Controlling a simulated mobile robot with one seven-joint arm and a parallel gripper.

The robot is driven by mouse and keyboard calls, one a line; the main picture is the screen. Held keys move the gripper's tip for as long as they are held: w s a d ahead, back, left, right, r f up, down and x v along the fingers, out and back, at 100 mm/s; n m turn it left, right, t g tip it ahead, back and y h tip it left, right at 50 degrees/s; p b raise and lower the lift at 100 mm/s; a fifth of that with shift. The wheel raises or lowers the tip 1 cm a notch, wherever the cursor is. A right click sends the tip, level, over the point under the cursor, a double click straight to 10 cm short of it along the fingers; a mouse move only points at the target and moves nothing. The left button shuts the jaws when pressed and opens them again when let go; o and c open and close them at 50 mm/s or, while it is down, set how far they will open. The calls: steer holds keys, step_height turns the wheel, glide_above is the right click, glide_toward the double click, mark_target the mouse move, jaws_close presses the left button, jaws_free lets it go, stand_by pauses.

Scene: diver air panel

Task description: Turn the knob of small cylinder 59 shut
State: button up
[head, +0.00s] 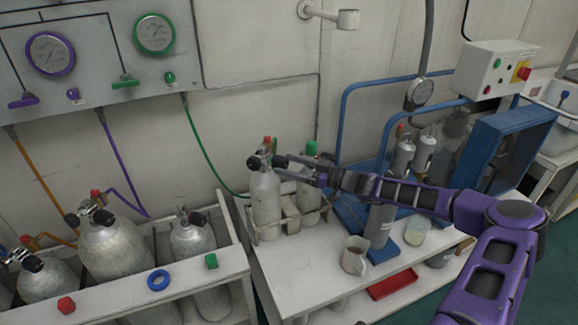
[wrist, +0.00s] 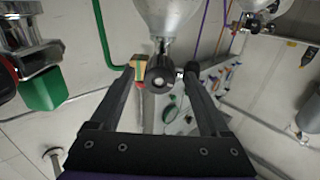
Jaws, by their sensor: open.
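A small grey cylinder (head: 266,204) stands upright at the left of a wire rack on the white bench. Its valve on top has a black knob (head: 254,163) facing left. In the wrist view the picture is upside down, and the black knob (wrist: 160,78) shows between my fingers. My gripper (head: 276,161) reaches in from the right at valve height. It is open in the wrist view (wrist: 162,76), with one finger on each side of the knob; I cannot tell whether they touch it. No number 59 is readable on the cylinder.
A second cylinder (head: 308,200) with a green top (head: 311,148) stands close by on the right. A green hose (head: 205,150) hangs behind on the left. Larger cylinders (head: 110,248) stand in the left rack.

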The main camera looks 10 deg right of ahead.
steer(key=shift+w+a, duration=0.1)
steer(key=shift+c, duration=0.3)
jaws_close()
